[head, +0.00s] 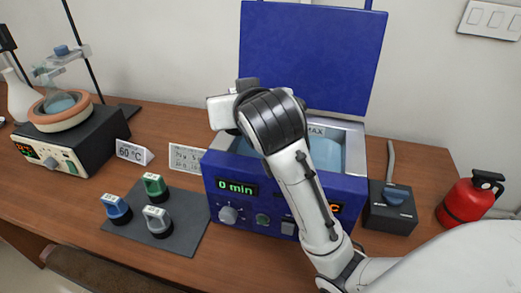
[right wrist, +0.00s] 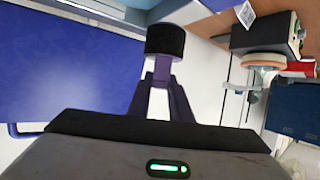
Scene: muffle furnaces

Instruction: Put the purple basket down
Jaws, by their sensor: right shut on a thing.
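The purple basket shows only in part, as a dark purple piece (right wrist: 160,78) at my right gripper in the right wrist view; the rest of it is hidden. My right gripper (head: 228,108) is shut on it, above the blue heated bath (head: 236,208). The bath has its lid (head: 312,50) raised and light blue liquid (head: 325,153) inside. Its display reads "0 min", and part of its front is behind my right arm. I cannot tell how high the basket is over the bath. My left gripper is out of view.
A dark mat (head: 185,232) with several coloured knobbed pieces lies front left. Two label cards, (head: 134,152) and (head: 187,158), stand behind it. A hotplate with a flask (head: 62,148) is at left. A black switch box (head: 390,213) and red extinguisher (head: 466,203) are at right.

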